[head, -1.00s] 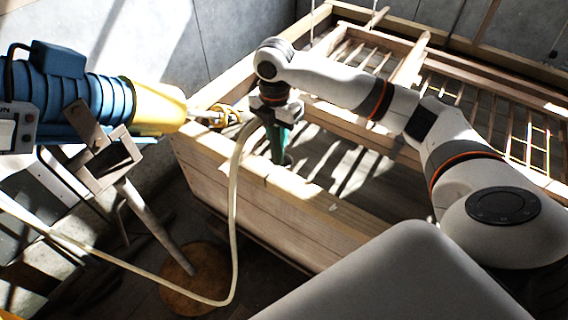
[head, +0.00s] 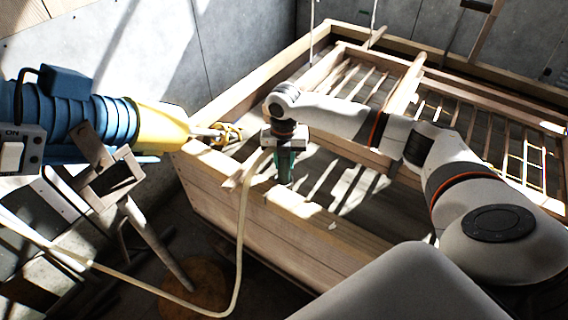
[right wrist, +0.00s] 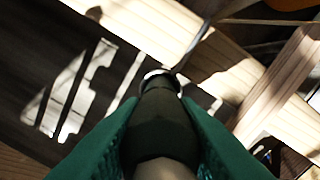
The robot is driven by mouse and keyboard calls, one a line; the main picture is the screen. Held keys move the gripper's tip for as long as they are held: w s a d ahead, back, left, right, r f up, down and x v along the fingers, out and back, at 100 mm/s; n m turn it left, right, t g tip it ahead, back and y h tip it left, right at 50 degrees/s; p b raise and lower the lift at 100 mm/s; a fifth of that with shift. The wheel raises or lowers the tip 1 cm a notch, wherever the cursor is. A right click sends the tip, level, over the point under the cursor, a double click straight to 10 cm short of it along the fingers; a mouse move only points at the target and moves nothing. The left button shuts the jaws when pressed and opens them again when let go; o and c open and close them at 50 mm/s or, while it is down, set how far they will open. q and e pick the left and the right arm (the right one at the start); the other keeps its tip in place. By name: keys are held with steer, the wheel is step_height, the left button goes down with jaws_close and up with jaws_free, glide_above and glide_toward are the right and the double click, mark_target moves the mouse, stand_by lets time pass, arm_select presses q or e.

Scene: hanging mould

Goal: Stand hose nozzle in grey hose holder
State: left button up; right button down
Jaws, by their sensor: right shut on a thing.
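My right gripper (head: 287,176) points down over the near wall of the wooden mould, its green fingers close together. In the right wrist view its green fingers (right wrist: 160,130) are shut on the dark hose nozzle (right wrist: 161,112), with a bright metal ring at the far end. In the head view the nozzle is mostly hidden by the gripper. A cream hose (head: 243,215) hangs down from beside the gripper and loops to the left. I cannot make out the grey hose holder for certain in either view. My left gripper is not in view.
The wooden mould (head: 225,203) has slatted frames (head: 490,125) inside and a sunlit floor. A blue and yellow machine (head: 165,128) with a switch box (head: 18,150) stands at the left, its tip near the mould's corner. Concrete walls (head: 250,40) stand behind.

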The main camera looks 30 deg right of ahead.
steer(key=shift+f, duration=1.05)
steer(key=shift+f, duration=0.2)
steer(key=shift+f, duration=0.15)
steer(key=c, duration=1.1)
jaws_free()
step_height(320, 180, up, 13)
steer(key=shift+f+b, duration=0.1)
steer(key=shift+b, duration=0.75)
steer(key=shift+a+f, duration=0.1)
